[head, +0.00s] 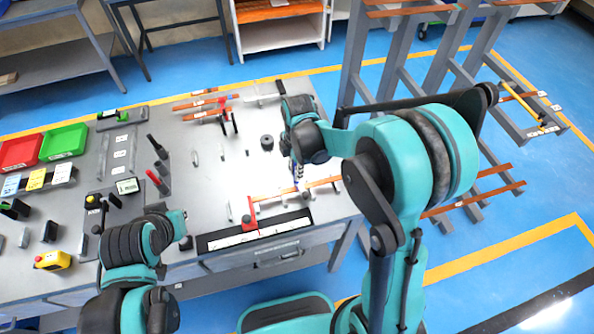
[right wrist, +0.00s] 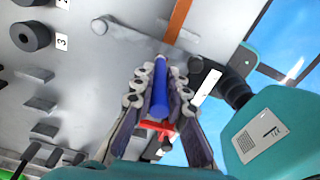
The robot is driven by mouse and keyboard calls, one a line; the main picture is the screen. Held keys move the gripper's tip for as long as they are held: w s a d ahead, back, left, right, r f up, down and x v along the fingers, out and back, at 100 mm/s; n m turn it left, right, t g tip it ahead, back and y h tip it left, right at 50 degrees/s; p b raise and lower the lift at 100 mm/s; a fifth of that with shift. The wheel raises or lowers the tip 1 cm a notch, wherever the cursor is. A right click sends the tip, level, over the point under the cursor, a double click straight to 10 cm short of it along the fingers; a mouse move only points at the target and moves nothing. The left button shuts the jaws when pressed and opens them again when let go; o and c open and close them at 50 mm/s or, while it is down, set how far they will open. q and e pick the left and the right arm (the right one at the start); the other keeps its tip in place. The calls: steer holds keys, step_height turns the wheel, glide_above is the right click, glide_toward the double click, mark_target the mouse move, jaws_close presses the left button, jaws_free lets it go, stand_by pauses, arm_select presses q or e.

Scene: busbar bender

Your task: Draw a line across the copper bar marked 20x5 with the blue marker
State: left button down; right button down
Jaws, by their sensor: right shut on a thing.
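My right gripper (right wrist: 158,75) is shut on the blue marker (right wrist: 160,98), which lies lengthwise between the fingers in the right wrist view. In the head view the blue marker (head: 296,173) is a small blue spot below my right wrist, just over a copper bar (head: 318,184). That copper bar also shows in the right wrist view (right wrist: 178,34), beyond the marker; its lettering is unreadable. I cannot tell whether the marker tip touches it. A red clamp (head: 251,207) stands at the bar's left end. My left gripper (head: 182,228) is low at the table's front; its fingers are unclear.
A white ruler strip (head: 262,231) lies along the table's front edge. More copper bars (head: 207,115) lie at the back. Red (head: 20,152) and green (head: 63,142) bins stand at the left. A black cylinder (head: 267,142) stands mid-table. Racks fill the right side.

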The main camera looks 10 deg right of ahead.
steer(key=shift+w, duration=0.4)
stand_by(0.6)
stand_by(0.3)
steer(key=shift+r+p, duration=2.25)
steer(key=shift+r, duration=1.25)
